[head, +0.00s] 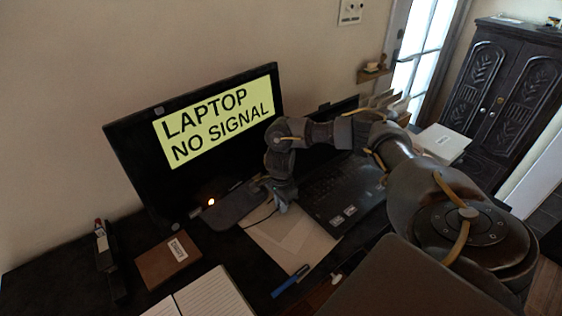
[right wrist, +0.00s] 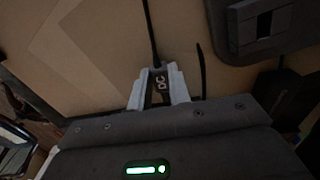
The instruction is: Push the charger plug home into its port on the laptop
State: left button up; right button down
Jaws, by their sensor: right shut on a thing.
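The dark laptop (head: 335,190) stands open on the desk, its keyboard facing up and its screen partly behind my right arm. My right gripper (head: 281,205) is low beside the laptop's left edge. In the right wrist view, my right gripper (right wrist: 160,88) is shut on the black charger plug (right wrist: 160,82), marked "DC". Its black cable (right wrist: 150,30) runs away over the tan surface. The port is hidden, and I cannot tell whether the plug touches the laptop. My left gripper is not in view.
A black monitor (head: 130,150) reading "LAPTOP NO SIGNAL" stands behind on its base (head: 235,205). Pale paper sheets (head: 290,240) lie under the gripper. A blue pen (head: 290,281), a brown box (head: 167,262) and an open notebook (head: 212,295) lie nearer the front.

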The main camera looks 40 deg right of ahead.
jog(key=shift+b, duration=0.3)
dwell(0.7)
jog(key=shift+s+d+b, duration=0.15)
jog(key=shift+d+b, duration=0.7)
jog(key=shift+d, duration=0.8)
jog(key=c, duration=1.2)
grip_release()
jog(key=shift+c, duration=0.2)
jog(key=shift+r, duration=0.4)
notch_tip(320, 180, up, 10)
jog(key=p, duration=0.2)
